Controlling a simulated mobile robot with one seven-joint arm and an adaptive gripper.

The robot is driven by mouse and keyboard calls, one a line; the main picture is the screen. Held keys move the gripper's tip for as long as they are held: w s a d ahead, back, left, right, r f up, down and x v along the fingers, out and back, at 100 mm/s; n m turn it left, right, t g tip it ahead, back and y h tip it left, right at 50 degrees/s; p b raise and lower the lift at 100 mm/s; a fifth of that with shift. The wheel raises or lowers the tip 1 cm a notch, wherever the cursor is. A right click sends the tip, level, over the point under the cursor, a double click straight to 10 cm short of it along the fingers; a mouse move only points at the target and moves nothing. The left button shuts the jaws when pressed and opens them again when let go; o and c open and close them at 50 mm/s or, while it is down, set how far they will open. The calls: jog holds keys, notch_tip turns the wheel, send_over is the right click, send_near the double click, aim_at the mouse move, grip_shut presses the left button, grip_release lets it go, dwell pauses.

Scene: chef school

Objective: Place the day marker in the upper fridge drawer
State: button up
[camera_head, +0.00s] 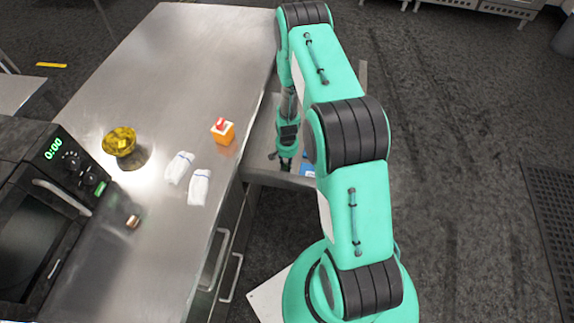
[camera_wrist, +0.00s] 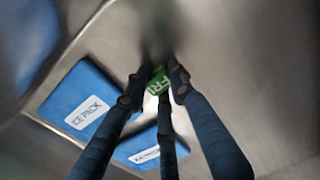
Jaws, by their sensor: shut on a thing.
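The day marker (camera_wrist: 158,84) is a small green piece with white letters, apparently "FRI", between the fingertips in the wrist view. My gripper (camera_head: 284,162) is shut on it and reaches down inside the open upper fridge drawer (camera_head: 262,172). In the wrist view, bare metal drawer surfaces (camera_wrist: 265,75) surround my gripper (camera_wrist: 155,88). The marker is partly hidden by the fingers, and I cannot tell whether it touches the drawer floor. In the head view I cannot make it out.
Two blue ice packs (camera_wrist: 82,95) lie in the drawer beside my fingers; blue also shows in the head view (camera_head: 307,170).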

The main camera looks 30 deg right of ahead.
jog(key=shift+f, duration=0.1)
jog(key=o, duration=0.9)
jog(key=shift+o, duration=0.2)
notch_tip(320, 180, up, 12)
jog(key=p, duration=0.2)
dwell(0.7)
